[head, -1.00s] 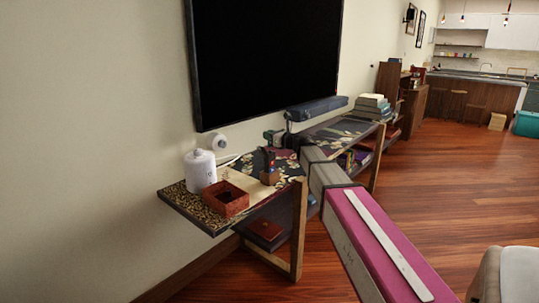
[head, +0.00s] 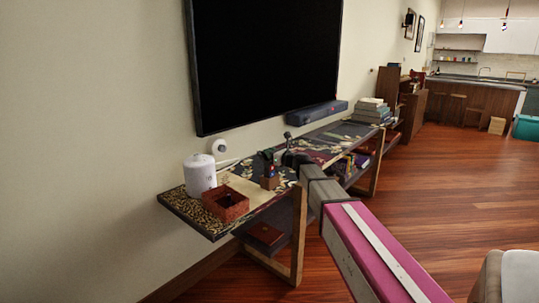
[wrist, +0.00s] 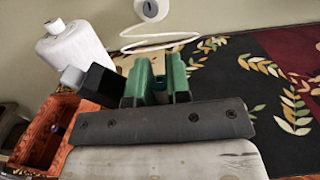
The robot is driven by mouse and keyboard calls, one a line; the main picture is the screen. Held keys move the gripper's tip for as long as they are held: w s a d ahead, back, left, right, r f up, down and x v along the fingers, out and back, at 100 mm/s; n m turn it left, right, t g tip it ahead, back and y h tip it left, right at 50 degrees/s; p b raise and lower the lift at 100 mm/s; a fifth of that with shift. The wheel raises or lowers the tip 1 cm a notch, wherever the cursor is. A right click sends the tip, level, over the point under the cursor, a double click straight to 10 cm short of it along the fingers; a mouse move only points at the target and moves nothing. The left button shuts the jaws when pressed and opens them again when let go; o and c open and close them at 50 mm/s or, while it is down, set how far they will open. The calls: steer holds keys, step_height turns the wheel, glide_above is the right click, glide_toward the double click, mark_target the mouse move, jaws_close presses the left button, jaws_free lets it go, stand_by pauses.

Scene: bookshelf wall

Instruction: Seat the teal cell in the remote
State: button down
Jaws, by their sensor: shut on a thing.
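My gripper (wrist: 161,82) is over the patterned shelf top, with two green finger pieces close together in the wrist view. In the head view my gripper (head: 291,152) shows small and dark at the end of my arm. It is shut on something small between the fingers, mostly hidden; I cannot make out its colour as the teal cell. A black upright block with a grey end (wrist: 97,80) stands left of the fingers in the wrist view. I cannot tell whether it is the remote, and no remote shows clearly.
A small brown block with a dark top (head: 269,177) stands left of my gripper. Stacked books (head: 371,112) lie farther right. A dark screen hangs above.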

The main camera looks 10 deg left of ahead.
steer(key=shift+s+f, duration=0.1)
steer(key=shift+f, duration=0.85)
steer(key=c, duration=1.4)
jaws_free()
steer(key=shift+o, duration=0.2)
steer(key=shift+r, duration=0.45)
steer(key=v, duration=1.2)
steer(key=s+d+f+n+g+h, duration=0.2)
steer(key=s+d+f+n+h, duration=0.1)
steer(key=s+d+f+n, duration=0.4)
steer(key=s+d+f+n+g+h, duration=0.3)
steer(key=s+d+f+n+h, duration=0.15)
steer(key=f, duration=0.45)
steer(key=s+d+f+n+g+h, duration=0.2)
steer(key=s+d+f+n+h, duration=0.1)
steer(key=s+d+f+n, duration=0.4)
steer(key=s+d+f+n+g+h, duration=0.2)
steer(key=s+d+f+n+h, duration=0.3)
steer(key=d, duration=0.4)
steer(key=shift+s+d+f+n, duration=0.25)
steer(key=shift+s+f+n, duration=0.1)
steer(key=shift+s+f, duration=0.35)
steer(key=shift+s+r, duration=0.1)
